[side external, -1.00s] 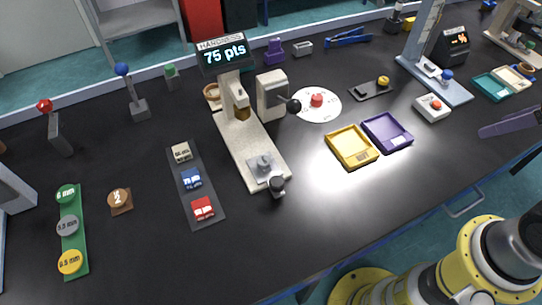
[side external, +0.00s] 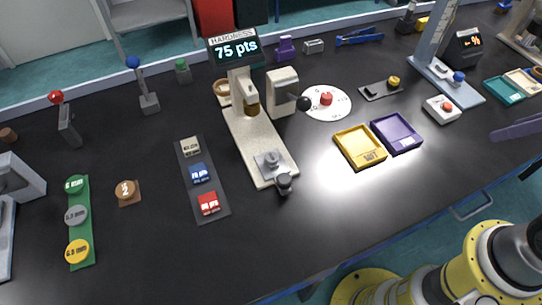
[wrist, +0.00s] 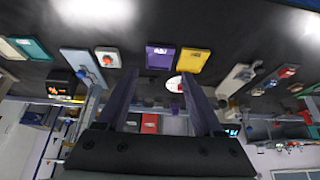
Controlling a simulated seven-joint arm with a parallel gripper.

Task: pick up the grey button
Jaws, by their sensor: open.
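The grey button (side external: 76,215) is a round disc on a green strip (side external: 83,243) at the left of the table in the side view. It lies between a green button (side external: 74,184) and a yellow button (side external: 77,251). My gripper (wrist: 159,75) shows in the wrist view as two purple fingers, spread apart with nothing held between them. In the side view only a purple finger shows at the right edge, far across the table from the grey button. I cannot make out the grey button in the wrist view.
A brown button (side external: 126,192) on a small base is right of the green strip. A dark strip (side external: 216,200) with several coloured blocks and the hardness tester (side external: 262,146) stand farther right. Yellow (side external: 360,148) and purple (side external: 396,134) trays lie beyond.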

